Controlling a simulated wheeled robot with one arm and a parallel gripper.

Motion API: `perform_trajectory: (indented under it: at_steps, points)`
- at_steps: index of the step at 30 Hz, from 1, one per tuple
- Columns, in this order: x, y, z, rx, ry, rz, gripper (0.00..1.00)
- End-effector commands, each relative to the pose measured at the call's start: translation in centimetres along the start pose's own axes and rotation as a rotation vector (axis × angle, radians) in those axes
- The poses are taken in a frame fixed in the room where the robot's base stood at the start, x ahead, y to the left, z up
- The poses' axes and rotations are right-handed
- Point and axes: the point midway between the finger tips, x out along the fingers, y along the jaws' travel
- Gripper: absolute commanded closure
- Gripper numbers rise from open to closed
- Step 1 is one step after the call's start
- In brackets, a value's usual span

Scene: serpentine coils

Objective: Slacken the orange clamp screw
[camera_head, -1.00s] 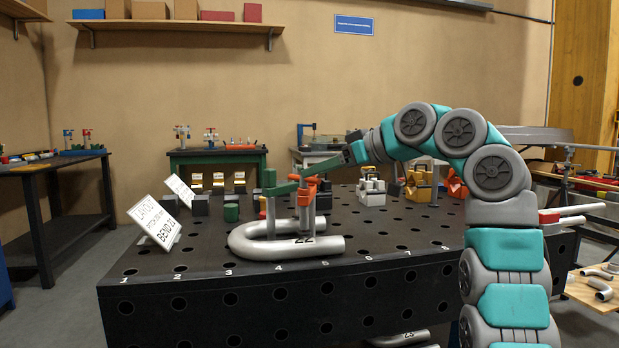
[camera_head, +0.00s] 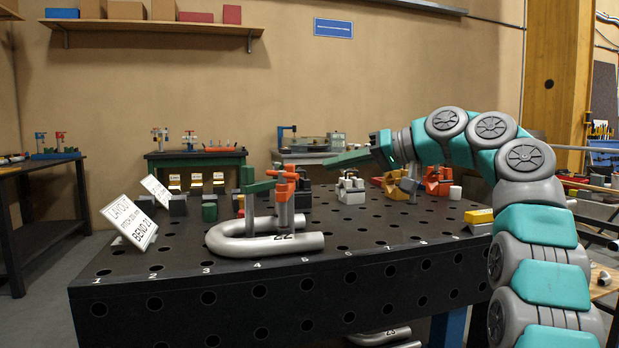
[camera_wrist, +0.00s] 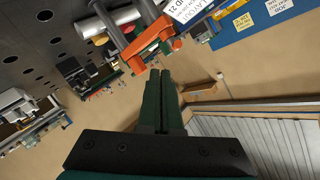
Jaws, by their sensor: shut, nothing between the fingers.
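The orange clamp screw (camera_head: 284,176) sits on top of a clamp post above the U-shaped steel pipe (camera_head: 240,244) on the black table. A green clamp piece (camera_head: 258,186) stands at its left. In the wrist view the orange part (camera_wrist: 150,42) shows beyond my fingertips, with grey pipe behind it. My gripper (camera_head: 330,162) is up and to the right of the orange screw, apart from it, with its green fingers pointing left. In the wrist view the fingers (camera_wrist: 160,74) are together and hold nothing.
The perforated black table (camera_head: 190,280) carries white layout signs (camera_head: 130,222) at left. Grey and orange fixtures (camera_head: 350,190) stand behind the pipe at right, and a yellow block (camera_head: 479,216) lies near my arm. The table's right middle is mostly clear.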

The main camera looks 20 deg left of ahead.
Motion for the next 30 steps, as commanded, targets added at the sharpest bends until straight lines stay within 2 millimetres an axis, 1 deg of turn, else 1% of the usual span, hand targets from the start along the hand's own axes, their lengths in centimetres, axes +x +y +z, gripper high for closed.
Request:
perform_trajectory:
  at_steps: [1,3,6,9,12,16,20,30]
  points:
    - [-0.7,0.8,0.1,0.097,0.014,-0.025,1.0]
    - [-1.6,1.4,0.0,0.234,0.034,-0.066,1.0]
    - [-2.8,2.3,0.1,0.412,0.055,-0.123,1.0]
    - [-3.8,3.0,0.1,0.549,0.073,-0.169,1.0]
    - [-4.3,3.4,0.1,0.637,0.084,-0.2,1.0]
    - [-4.5,3.5,0.0,0.682,0.09,-0.217,1.0]
    - [-3.6,3.4,-0.2,0.686,0.091,-0.217,1.0]
    - [2.1,2.6,-1.1,0.687,0.089,-0.215,1.0]
